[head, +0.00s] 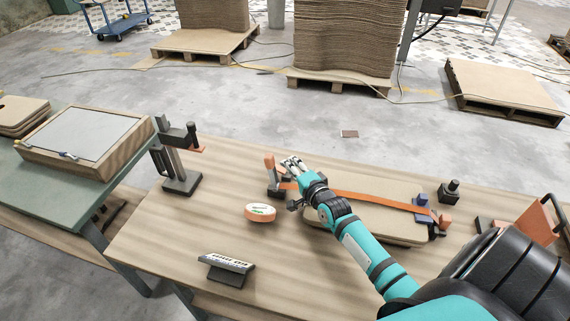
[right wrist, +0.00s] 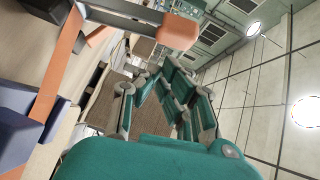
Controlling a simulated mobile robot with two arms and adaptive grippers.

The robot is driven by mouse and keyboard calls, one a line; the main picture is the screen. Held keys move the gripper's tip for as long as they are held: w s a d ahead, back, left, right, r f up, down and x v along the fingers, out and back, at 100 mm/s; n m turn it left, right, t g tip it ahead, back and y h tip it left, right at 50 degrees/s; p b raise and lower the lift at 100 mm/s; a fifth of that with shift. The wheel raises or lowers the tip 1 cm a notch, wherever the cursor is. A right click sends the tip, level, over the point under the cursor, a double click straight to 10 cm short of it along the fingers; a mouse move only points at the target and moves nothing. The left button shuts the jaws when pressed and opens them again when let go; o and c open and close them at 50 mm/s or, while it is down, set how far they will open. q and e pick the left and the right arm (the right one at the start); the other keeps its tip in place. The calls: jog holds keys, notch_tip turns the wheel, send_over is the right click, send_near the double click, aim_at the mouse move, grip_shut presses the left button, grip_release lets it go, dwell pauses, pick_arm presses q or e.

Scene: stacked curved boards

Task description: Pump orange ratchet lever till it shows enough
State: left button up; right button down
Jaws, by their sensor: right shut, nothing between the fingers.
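The ratchet's orange lever (head: 269,162) stands upright on a dark base at the left end of the orange strap (head: 375,200). The strap runs over the stacked curved boards (head: 345,226) on the table. My right gripper (head: 291,162) is shut and empty, just right of the lever; the head view does not show whether they touch. In the right wrist view the lever's orange block (right wrist: 179,31) is beyond the fingers at the top, and the strap (right wrist: 57,80) passes at the left. My left gripper is not in view.
On the wooden table (head: 150,235) are an orange-and-white round piece (head: 260,212), a dark stand with a marked white strip (head: 228,264), a dark upright fixture (head: 180,165) and a small black piece (head: 450,192). The table's front left is mostly clear.

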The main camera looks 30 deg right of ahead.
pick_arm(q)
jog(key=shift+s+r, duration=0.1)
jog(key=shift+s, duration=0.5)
pick_arm(e)
jog(key=shift+w+a+f, duration=0.1)
jog(key=shift+w+a, duration=0.5)
jog(key=shift+w, duration=0.05)
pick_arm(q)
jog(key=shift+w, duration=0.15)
